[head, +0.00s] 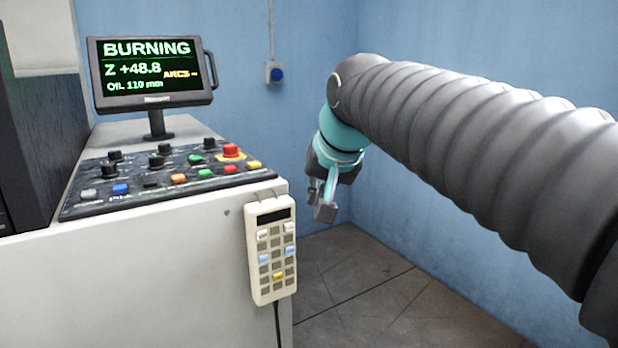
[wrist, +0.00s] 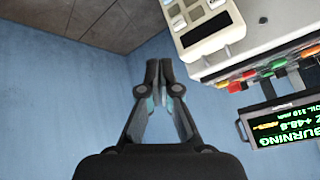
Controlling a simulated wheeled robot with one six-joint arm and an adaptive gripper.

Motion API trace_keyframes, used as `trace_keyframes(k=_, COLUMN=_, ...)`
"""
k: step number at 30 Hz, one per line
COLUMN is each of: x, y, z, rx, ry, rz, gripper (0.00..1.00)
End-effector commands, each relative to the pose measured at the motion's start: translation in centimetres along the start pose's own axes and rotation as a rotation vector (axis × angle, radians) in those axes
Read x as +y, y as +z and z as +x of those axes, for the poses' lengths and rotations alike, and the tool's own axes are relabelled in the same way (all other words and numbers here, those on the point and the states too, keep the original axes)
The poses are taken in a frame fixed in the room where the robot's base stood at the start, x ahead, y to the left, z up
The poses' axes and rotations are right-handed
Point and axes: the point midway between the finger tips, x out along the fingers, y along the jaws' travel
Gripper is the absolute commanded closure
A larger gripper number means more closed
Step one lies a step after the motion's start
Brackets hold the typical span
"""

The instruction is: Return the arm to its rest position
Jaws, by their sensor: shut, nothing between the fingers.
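My arm comes in from the right in the head view, with a grey ribbed sleeve. My gripper (head: 325,208) hangs at its end, pointing down over the floor, to the right of the machine console and apart from it. In the wrist view my gripper (wrist: 159,66) has its fingertips together with nothing between them. The blue walls stand behind it.
A white console (head: 160,260) with a button panel (head: 150,178) fills the left. A monitor (head: 150,72) on it reads "BURNING", "Z +48.8". A keypad pendant (head: 270,250) hangs on its corner. A blue wall button (head: 275,73) is behind. The tiled floor (head: 365,290) is clear.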

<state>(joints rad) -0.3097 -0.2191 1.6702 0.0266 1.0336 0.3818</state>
Motion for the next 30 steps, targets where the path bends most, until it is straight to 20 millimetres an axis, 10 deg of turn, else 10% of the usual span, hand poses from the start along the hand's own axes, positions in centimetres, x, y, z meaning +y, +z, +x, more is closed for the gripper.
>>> trace_keyframes(k=9, x=12.5, y=13.9, z=0.3, rx=-0.052, ry=0.137, rz=-0.071, gripper=1.0)
trace_keyframes(k=16, x=17.8, y=23.2, z=1.8, rx=-0.099, ry=0.201, rz=-0.115, gripper=1.0)
trace_keyframes(k=30, x=19.5, y=26.6, z=2.6, rx=-0.121, ry=0.219, rz=-0.132, gripper=1.0)
